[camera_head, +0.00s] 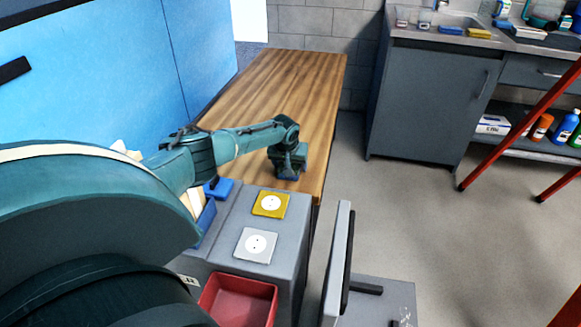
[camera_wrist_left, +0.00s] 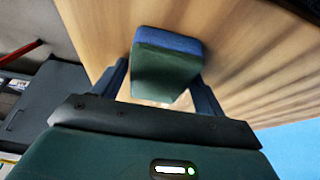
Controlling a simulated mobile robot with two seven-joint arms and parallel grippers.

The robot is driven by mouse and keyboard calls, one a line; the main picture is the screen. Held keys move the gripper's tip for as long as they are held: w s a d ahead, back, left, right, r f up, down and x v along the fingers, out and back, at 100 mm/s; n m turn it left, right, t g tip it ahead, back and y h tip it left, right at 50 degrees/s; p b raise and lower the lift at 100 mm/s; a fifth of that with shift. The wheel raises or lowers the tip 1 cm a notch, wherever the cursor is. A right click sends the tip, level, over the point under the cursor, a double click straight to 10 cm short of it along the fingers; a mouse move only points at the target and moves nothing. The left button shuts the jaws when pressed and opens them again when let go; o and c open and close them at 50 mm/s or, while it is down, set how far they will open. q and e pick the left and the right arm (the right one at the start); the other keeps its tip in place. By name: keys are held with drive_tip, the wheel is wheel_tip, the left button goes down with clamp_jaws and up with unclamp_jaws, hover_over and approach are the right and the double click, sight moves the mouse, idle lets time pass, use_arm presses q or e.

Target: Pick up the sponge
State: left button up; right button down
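The sponge (camera_wrist_left: 166,62), a block with a blue side and a dark green face, lies over the wooden table (camera_head: 285,85) in the left wrist view. My left gripper (camera_wrist_left: 161,72) has its two fingers spread on either side of it. A narrow gap shows by the left finger; the right finger overlaps the sponge's edge in the picture, and contact there cannot be told. In the head view my left gripper (camera_head: 288,168) points down at the table's near end, with a bit of blue under it. My right gripper is not in view.
A grey cabinet (camera_head: 296,225) nearer me carries a yellow plate (camera_head: 270,204) and a grey plate (camera_head: 256,245). A red bin (camera_head: 238,300) stands in front. A blue wall panel (camera_head: 110,70) borders the table's left. Open floor (camera_head: 400,220) lies right, with red poles (camera_head: 520,125) beyond.

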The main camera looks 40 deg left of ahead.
use_arm(q)
drive_tip(key=c, duration=0.7)
drive_tip(key=shift+r, duration=0.1)
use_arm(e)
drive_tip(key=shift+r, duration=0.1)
use_arm(q)
drive_tip(key=shift+r, duration=0.25)
wheel_tip(320, 180, up, 9)
drive_tip(key=p, duration=0.2)
drive_tip(key=shift+p, duration=0.4)
drive_tip(key=shift+r, duration=0.45)
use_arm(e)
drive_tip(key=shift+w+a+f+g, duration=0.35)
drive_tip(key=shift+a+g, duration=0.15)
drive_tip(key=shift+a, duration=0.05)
